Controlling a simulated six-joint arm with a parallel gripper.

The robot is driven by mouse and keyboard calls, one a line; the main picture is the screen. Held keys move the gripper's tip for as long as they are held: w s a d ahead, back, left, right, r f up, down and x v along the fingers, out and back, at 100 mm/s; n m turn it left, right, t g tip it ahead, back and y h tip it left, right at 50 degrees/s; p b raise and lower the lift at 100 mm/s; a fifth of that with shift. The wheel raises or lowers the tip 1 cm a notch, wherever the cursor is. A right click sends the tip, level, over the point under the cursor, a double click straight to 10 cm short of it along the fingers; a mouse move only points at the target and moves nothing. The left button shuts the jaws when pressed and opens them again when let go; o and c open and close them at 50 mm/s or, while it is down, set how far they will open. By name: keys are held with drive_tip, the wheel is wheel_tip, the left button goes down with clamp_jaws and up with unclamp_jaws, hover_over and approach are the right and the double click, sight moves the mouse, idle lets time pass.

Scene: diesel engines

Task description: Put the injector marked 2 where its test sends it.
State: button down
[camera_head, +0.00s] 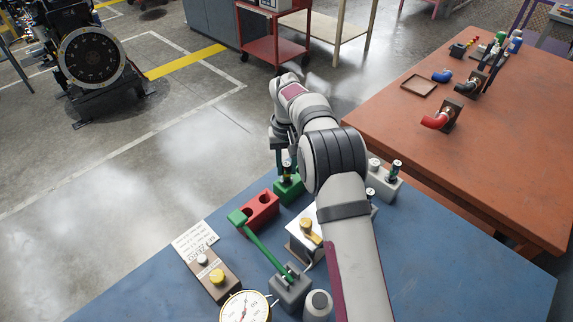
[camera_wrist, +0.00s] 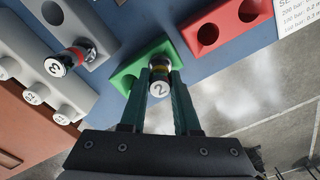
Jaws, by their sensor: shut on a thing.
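My gripper (camera_wrist: 160,72) is shut on the injector marked 2 (camera_wrist: 159,88), whose white cap faces the wrist camera. In the head view the injector (camera_head: 287,168) is upright at the green block (camera_head: 290,190). It is over or in one of that block's holes; I cannot tell how deep it sits. The red block (camera_wrist: 205,20) has two empty holes. A card with printed test lines (camera_head: 195,238) lies on the blue bench; its text is only partly readable.
A grey block (camera_wrist: 90,22) holds the injector marked 3 (camera_wrist: 60,64) and has an open hole. A test pump with a green lever (camera_head: 262,248) and a dial gauge (camera_head: 245,306) stand nearer on the bench. An orange table (camera_head: 480,150) stands to the right.

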drive_tip(key=shift+f, duration=0.1)
drive_tip(key=shift+c, duration=1.2)
unclamp_jaws()
drive_tip(key=shift+r, duration=4.05)
